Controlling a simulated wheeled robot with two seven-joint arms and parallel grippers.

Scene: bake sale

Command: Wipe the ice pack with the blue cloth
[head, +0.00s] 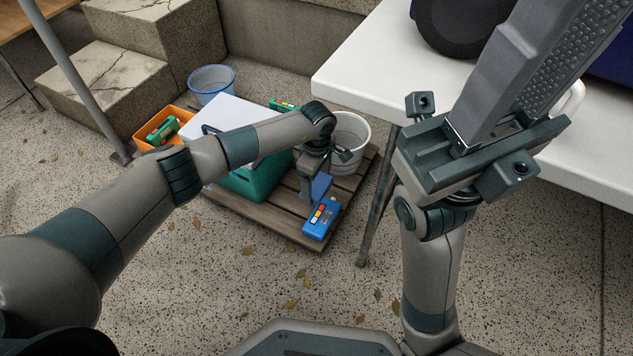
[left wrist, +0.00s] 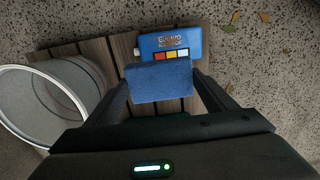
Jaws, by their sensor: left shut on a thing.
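The ice pack (head: 321,218) is a blue block with a label of red, yellow and pale squares. It lies on the wooden pallet (head: 290,228), near its front right corner, and shows at the top of the left wrist view (left wrist: 170,42). My left gripper (head: 316,177) is shut on the blue cloth (left wrist: 160,84), a folded pad that also shows in the head view (head: 319,188). The cloth is at the ice pack's near edge in the wrist view; I cannot tell whether they touch. My right gripper (head: 535,75) is raised at the right; its fingertips are unclear.
A white bucket (head: 361,128) stands on the pallet beside my left gripper. A teal crate (head: 252,187) with a white lid (head: 235,112), an orange crate (head: 142,136) and a blue-rimmed bucket (head: 212,88) are further left. A white table (head: 360,62) stands at right.

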